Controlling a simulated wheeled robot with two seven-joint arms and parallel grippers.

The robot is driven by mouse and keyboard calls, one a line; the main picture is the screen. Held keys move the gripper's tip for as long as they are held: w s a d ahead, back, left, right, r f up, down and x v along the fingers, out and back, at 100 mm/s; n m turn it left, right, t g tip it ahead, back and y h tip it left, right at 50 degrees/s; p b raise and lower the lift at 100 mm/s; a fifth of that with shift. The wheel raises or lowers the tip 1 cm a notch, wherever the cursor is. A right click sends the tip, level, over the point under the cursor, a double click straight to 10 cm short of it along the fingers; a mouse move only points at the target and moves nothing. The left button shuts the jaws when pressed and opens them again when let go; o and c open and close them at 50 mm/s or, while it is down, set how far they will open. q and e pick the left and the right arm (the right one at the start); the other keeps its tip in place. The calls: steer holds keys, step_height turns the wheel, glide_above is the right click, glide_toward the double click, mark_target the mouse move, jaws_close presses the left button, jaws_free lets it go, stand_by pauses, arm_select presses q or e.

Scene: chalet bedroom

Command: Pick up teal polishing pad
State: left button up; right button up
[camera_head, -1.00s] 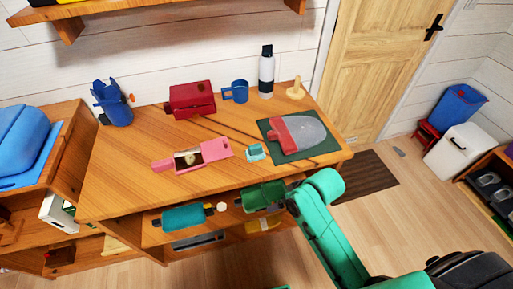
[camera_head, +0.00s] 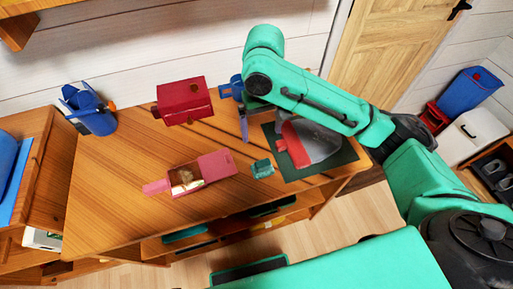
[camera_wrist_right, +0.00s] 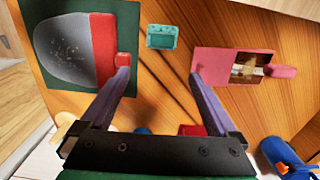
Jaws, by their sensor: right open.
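The teal polishing pad (camera_head: 262,168) is a small block lying on the wooden desk (camera_head: 120,190), between a pink holder (camera_head: 217,164) and a dark green mat (camera_head: 338,161). It also shows in the right wrist view (camera_wrist_right: 162,37), uncovered, beyond and roughly between my fingertips. My right gripper (camera_head: 246,138) hangs above the desk on the far side of the pad, apart from it. In the right wrist view my right gripper (camera_wrist_right: 159,75) has its two purple fingers spread wide with nothing between them. My left gripper is not in view.
A grey and red scraper-like tool (camera_head: 308,145) lies on the mat. A dark red box (camera_head: 183,101), a partly hidden blue mug (camera_head: 231,88) and a blue container of tools (camera_head: 88,110) stand toward the back. The desk's left front is clear.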

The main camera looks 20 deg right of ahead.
mark_target(263, 162)
steer(key=s+f, duration=0.2)
steer(key=f, duration=0.1)
steer(key=shift+s, duration=0.2)
steer(key=f, duration=0.1)
steer(key=s+f, duration=0.1)
steer(key=f, duration=0.1)
steer(key=shift+f, duration=0.25)
steer(key=f, duration=0.3)
steer(key=w+f+p, duration=0.1)
steer(key=f, duration=0.1)
steer(key=shift+f, duration=0.8)
steer(key=c, duration=0.4)
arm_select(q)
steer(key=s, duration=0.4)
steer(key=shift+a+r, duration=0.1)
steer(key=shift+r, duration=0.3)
arm_select(e)
steer(key=c, duration=1)
